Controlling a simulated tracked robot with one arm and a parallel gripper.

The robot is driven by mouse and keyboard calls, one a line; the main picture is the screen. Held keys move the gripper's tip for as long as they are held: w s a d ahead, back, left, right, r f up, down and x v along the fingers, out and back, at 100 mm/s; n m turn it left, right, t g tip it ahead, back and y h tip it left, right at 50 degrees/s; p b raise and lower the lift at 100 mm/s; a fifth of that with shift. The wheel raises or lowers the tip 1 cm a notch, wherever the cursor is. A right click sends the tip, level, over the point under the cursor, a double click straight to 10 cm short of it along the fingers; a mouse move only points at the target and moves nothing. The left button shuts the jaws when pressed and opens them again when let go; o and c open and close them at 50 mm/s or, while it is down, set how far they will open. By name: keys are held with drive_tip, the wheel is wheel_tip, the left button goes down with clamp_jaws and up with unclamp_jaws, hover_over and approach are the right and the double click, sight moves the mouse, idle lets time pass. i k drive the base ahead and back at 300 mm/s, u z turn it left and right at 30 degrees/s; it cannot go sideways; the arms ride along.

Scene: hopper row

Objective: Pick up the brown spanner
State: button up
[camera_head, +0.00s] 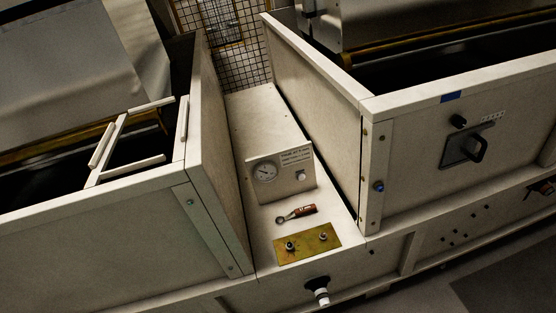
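The spanner (297,214) lies on the narrow cream ledge between two hoppers, in the middle of the view. It has a red-brown handle to the right and a metal ring end to the left. It lies between a small upright gauge box (281,174) behind it and a yellowish plate (307,244) in front of it. It appears apart from both. My gripper is not in view.
The left hopper wall (215,160) and right hopper wall (315,100) rise on both sides of the ledge. Two dark fittings stand up from the plate. A white-tipped fitting (321,296) sticks out below the ledge. A black handle (472,149) protrudes at right.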

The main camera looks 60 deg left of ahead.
sight(303, 210)
drive_tip(key=u, duration=0.7)
drive_tip(key=i, duration=1.4)
drive_tip(key=u, duration=0.8)
